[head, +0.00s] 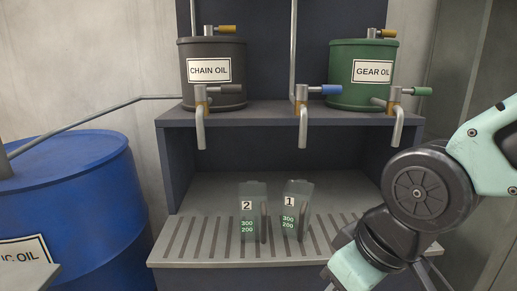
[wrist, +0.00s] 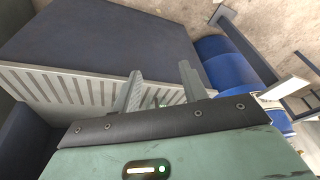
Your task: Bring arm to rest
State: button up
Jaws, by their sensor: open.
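My arm reaches in from the right of the head view, in front of the right part of the drip tray. My gripper (wrist: 160,70) shows in the wrist view with its two fingers apart and nothing clearly held between them. In the head view its fingers are mostly cut off at the bottom edge. Two grey see-through jugs stand upright on the slotted tray (head: 190,250), left of my arm: jug 2 (head: 253,218) and jug 1 (head: 297,215). Both carry green 300 and 200 marks. My gripper is apart from both jugs.
The shelf (head: 270,118) above holds a dark chain oil drum (head: 213,92) and a green gear oil drum (head: 352,92). Taps with grey, blue (head: 330,89) and green handles hang at its front. A blue barrel (head: 85,210) stands at the left.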

jog(key=s+d+f+n+g+h, duration=0.1)
jog(key=s+d+f+g+h, duration=0.15)
jog(key=s, duration=0.45)
notch_tip(320, 180, up, 21)
jog(key=p, duration=2.1)
jog(key=shift+y, duration=0.35)
